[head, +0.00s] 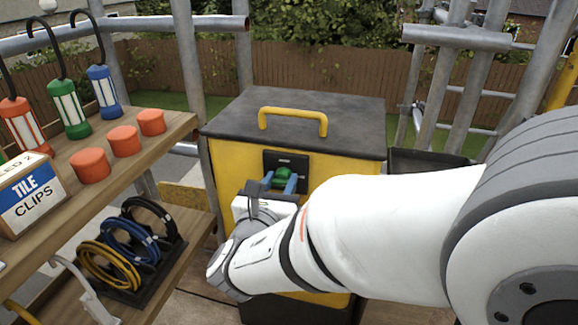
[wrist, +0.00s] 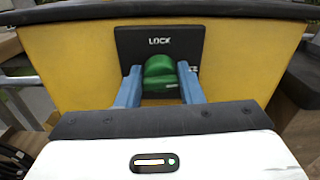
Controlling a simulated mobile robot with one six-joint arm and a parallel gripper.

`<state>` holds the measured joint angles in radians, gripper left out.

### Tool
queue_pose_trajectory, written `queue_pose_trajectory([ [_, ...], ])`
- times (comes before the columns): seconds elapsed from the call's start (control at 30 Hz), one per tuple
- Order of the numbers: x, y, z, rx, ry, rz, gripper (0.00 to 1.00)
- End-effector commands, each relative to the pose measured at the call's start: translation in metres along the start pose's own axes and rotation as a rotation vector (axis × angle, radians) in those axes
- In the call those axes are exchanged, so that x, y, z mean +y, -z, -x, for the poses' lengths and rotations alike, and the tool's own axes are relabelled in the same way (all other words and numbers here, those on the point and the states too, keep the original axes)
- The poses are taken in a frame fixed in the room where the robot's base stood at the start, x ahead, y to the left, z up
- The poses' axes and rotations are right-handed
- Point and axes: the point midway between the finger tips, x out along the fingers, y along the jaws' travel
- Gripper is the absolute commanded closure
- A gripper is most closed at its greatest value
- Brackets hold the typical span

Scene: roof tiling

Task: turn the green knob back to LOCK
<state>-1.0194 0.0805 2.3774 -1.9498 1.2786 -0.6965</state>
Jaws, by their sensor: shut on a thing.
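The green knob (wrist: 160,75) sits on a black plate (wrist: 190,42) on the front of a yellow box (wrist: 80,60). The word LOCK is printed on the plate above the knob. Other lettering at the plate's right is partly hidden by a finger. My gripper (wrist: 160,85) has its blue fingers on the left and right sides of the knob, shut on it. A pale mark shows low on the knob's right side. In the head view the knob (head: 283,176) shows between the fingers, and my arm covers the lower front of the box.
The box has a dark lid (head: 350,110) with a yellow handle (head: 292,112). At left, a wooden shelf (head: 150,130) holds lanterns, orange discs (head: 124,140) and a tile clips box (head: 32,195). Coiled cables (head: 130,240) lie below. Scaffold poles (head: 186,60) stand behind.

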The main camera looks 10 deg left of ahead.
Motion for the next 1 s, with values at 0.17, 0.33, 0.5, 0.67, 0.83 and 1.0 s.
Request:
queue_pose_trajectory([
  [0.17, 0.0004, -0.0060, 0.0001, 0.003, 0.000, 0.119, 0.89],
  [0.33, 0.0008, -0.0072, 0.0003, 0.003, -0.001, 0.273, 0.89],
  [0.5, 0.0013, -0.0070, 0.0003, 0.004, -0.002, 0.436, 0.89],
  [0.67, 0.0018, -0.0067, 0.0004, 0.004, -0.002, 0.588, 0.89],
  [0.83, 0.0021, -0.0062, 0.0005, 0.004, -0.002, 0.750, 0.89],
  [1.0, 0.0025, -0.0056, 0.0005, 0.003, -0.002, 0.911, 0.89],
])
